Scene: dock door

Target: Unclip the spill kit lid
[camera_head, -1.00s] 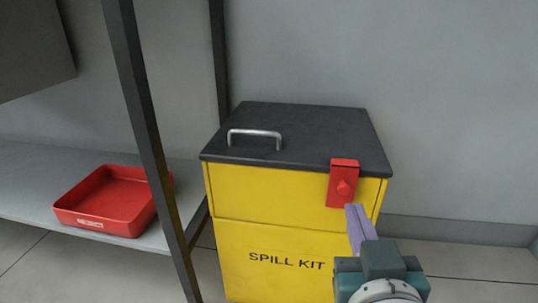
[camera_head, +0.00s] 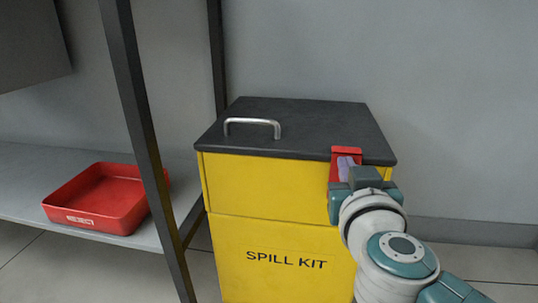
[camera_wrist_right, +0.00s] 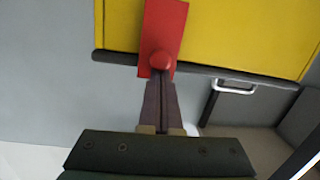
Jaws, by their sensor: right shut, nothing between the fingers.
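The yellow spill kit box (camera_head: 265,232) stands on the floor with its dark grey lid (camera_head: 310,125) closed. A silver bar handle (camera_head: 252,121) is on the lid. A red clip (camera_head: 346,152) with a round knob sits at the front right of the lid edge, partly hidden by my right gripper (camera_head: 346,164). In the right wrist view the red clip (camera_wrist_right: 164,25) and its knob (camera_wrist_right: 163,61) show, with the shut purple fingers (camera_wrist_right: 162,80) right at the knob. I cannot tell whether they touch it. My left gripper is not in view.
A red tray (camera_head: 105,205) lies on a grey shelf (camera_head: 25,165) at the left. A dark shelf post (camera_head: 138,110) stands in front of the box's left side. The wall right of the box is bare.

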